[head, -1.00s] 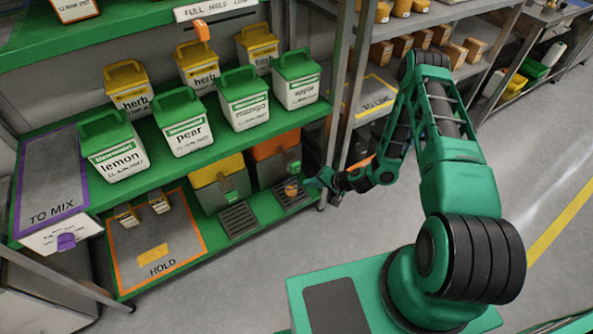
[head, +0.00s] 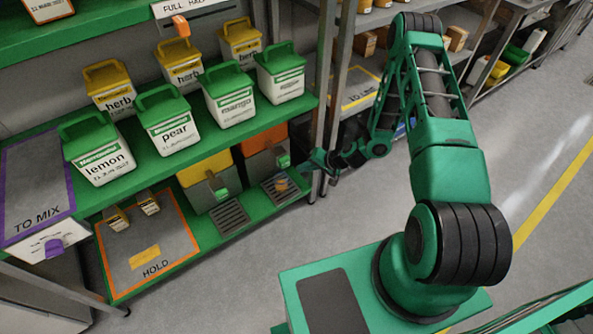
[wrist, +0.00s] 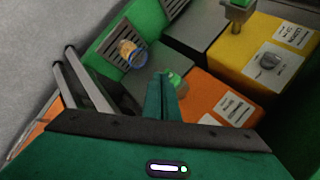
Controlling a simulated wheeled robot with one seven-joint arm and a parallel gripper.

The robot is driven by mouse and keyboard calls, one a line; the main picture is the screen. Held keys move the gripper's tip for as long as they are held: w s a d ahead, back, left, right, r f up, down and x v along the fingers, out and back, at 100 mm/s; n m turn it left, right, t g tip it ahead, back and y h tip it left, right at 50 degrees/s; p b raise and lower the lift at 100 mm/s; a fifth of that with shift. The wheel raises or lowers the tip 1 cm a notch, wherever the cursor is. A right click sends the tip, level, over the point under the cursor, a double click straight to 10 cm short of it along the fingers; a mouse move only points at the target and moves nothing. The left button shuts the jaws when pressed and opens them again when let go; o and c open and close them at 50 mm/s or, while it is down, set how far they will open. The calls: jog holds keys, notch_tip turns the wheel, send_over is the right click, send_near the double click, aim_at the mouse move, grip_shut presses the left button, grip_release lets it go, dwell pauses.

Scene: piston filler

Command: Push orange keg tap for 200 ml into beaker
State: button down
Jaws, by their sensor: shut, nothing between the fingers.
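The orange keg (head: 265,138) with a grey front stands on the lower green shelf; it shows at the right in the wrist view (wrist: 232,97). Its green tap (head: 284,161) faces outward and also shows in the wrist view (wrist: 177,79). A small beaker (head: 281,184) stands on the drip grate below the tap; the wrist view shows orange contents and a blue rim (wrist: 132,53). My gripper (head: 303,166) is shut and empty, just right of the tap. In the wrist view its fingertips (wrist: 161,78) lie beside the tap; I cannot tell whether they touch.
The yellow keg (head: 204,169) with its own tap and drip grate (head: 230,217) stands left of the orange one. Shelf posts (head: 322,100) rise close to my gripper. Labelled tubs line the shelf above. The floor (head: 365,200) in front is clear.

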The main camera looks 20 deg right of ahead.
jog(key=s+d+r+n+g+h, duration=0.1)
jog(key=s+d+r+h, duration=0.3)
jog(key=r, duration=0.6)
jog(key=s+d+r+n+g+y, duration=0.1)
jog(key=s+d+r+g, duration=0.3)
jog(key=r, duration=0.6)
jog(key=s+d+r+n+t+h, duration=0.1)
jog(key=s+d+r+h, duration=0.1)
jog(key=d+r, duration=0.6)
jog(key=s+r+m+g, duration=0.1)
jog(key=s+r, duration=0.5)
jog(key=s, duration=0.3)
jog(key=s+r+m+h, duration=0.1)
jog(key=s+r, duration=0.5)
jog(key=s, duration=0.4)
jog(key=s+r+m+g, duration=0.1)
jog(key=s+r, duration=0.6)
jog(key=s, duration=0.2)
jog(key=shift+s+d+m+g, duration=0.15)
jog(key=shift+d+m+g, duration=0.1)
jog(key=shift+m+g, duration=0.05)
jog(key=shift+r, duration=0.1)
